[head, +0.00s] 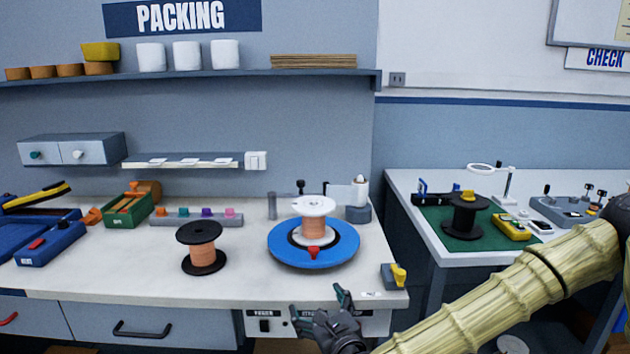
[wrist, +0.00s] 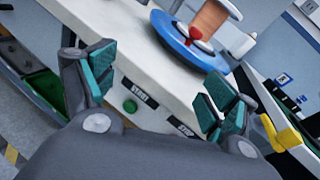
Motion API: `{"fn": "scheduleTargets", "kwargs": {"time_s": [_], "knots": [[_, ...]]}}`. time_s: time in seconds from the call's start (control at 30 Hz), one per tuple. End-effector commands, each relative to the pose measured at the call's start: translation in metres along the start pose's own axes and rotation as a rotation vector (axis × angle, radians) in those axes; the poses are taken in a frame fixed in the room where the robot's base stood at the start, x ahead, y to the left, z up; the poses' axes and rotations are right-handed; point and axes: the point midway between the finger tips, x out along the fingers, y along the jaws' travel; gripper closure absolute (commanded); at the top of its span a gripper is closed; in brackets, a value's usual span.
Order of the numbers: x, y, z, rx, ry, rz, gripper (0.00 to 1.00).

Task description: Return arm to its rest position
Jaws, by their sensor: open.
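My gripper (head: 322,316) is open and empty in front of the packing bench's front edge, low in the head view. In the wrist view my gripper (wrist: 155,98) shows its two teal-padded fingers spread wide, with the bench front and its START and STOP labels beyond them. My arm (head: 490,295), in a ribbed yellowish cover, reaches in from the right. A blue turntable (head: 343,250) on the bench holds a copper-wound spool (head: 315,229) with white flanges. The spool also shows in the wrist view (wrist: 208,20), apart from the fingers.
A black-flanged copper spool (head: 203,256) stands left of the turntable. A yellow lever switch (head: 396,275) sits at the bench's right corner. A second bench (head: 405,184) on the right carries a green mat (head: 437,224) with a black spool (head: 464,219). A green box (head: 128,210) stands at left.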

Motion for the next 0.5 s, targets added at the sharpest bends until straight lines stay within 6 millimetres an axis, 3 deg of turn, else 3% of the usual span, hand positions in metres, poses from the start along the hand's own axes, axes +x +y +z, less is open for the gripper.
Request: {"fn": "scheduleTargets", "kwargs": {"time_s": [0.27, 0.5], "knots": [[-0.023, 0.045, -0.074, -0.321, 0.142, 0.159, 0.14], [-0.083, 0.09, -0.181, -0.796, 0.286, 0.457, 0.14]]}}
